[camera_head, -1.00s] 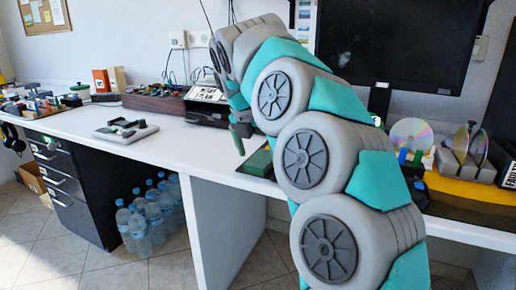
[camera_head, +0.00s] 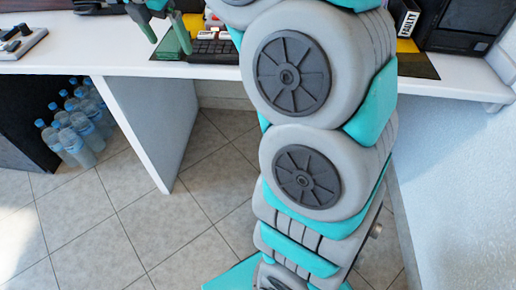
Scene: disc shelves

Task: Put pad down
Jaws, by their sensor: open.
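My gripper (camera_head: 163,29) is at the top of the view, over the front part of the white desk. Its two green fingers point down and stand apart, with nothing seen between them. A flat dark green piece, perhaps the pad (camera_head: 168,47), lies on the desk just below the fingers, close to the front edge. It is partly covered by the fingers, and I cannot tell whether they touch it. A dark keyboard-like object (camera_head: 212,47) is right beside it, partly hidden by my arm.
The white desk (camera_head: 100,56) is clear left of the gripper, up to a grey tray (camera_head: 20,42). Right of my arm are a yellow and black mat (camera_head: 415,64) and a box marked FAULTY (camera_head: 408,18). Water bottles (camera_head: 75,135) stand under the desk.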

